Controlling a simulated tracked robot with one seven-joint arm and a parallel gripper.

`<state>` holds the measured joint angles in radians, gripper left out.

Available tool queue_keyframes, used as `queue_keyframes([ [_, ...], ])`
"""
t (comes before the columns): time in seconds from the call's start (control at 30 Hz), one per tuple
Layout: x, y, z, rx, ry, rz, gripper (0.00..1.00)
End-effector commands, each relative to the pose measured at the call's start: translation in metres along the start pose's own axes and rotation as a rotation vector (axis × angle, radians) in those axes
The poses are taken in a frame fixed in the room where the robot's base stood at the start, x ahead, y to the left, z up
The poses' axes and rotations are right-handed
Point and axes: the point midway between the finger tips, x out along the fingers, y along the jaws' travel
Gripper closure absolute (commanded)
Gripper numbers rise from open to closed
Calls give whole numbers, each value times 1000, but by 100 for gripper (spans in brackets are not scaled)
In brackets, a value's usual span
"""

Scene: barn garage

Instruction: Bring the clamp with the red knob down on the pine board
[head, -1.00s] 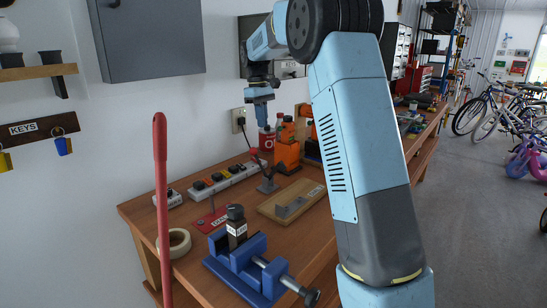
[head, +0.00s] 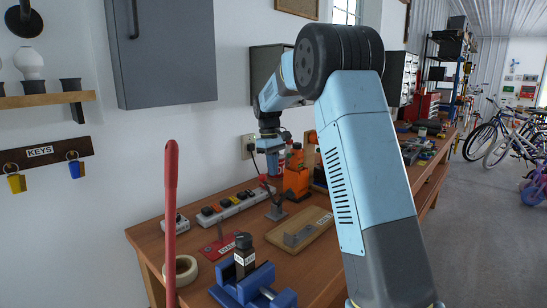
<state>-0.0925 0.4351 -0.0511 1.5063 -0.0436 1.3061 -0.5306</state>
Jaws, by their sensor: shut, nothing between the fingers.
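The clamp (head: 276,210) is a small dark metal piece on the workbench, at the left end of the pine board. Its lever stands up, tilted left, with the red knob (head: 263,179) at the top. The pine board (head: 318,226) lies flat on the bench with a grey metal piece on it. My gripper (head: 272,170) points down, shut and empty, just above and right of the red knob in the head view. I cannot tell whether its fingertips touch the knob.
A power strip (head: 232,205) lies behind the clamp. An orange bottle jack (head: 296,178) stands behind the board. A blue vise (head: 240,287), a tape roll (head: 183,269) and a red tag (head: 218,248) are at the front left. A red pole (head: 170,220) rises in the foreground.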

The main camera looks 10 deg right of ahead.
Motion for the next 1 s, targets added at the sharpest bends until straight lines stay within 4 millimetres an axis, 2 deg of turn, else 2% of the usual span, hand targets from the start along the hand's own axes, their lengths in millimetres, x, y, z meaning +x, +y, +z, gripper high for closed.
queue_keyframes([
  [0.17,31,0,0,0,-2,-1,100],
  [0.4,48,0,24,1,1,0,100],
  [1.0,54,3,32,3,5,0,100],
])
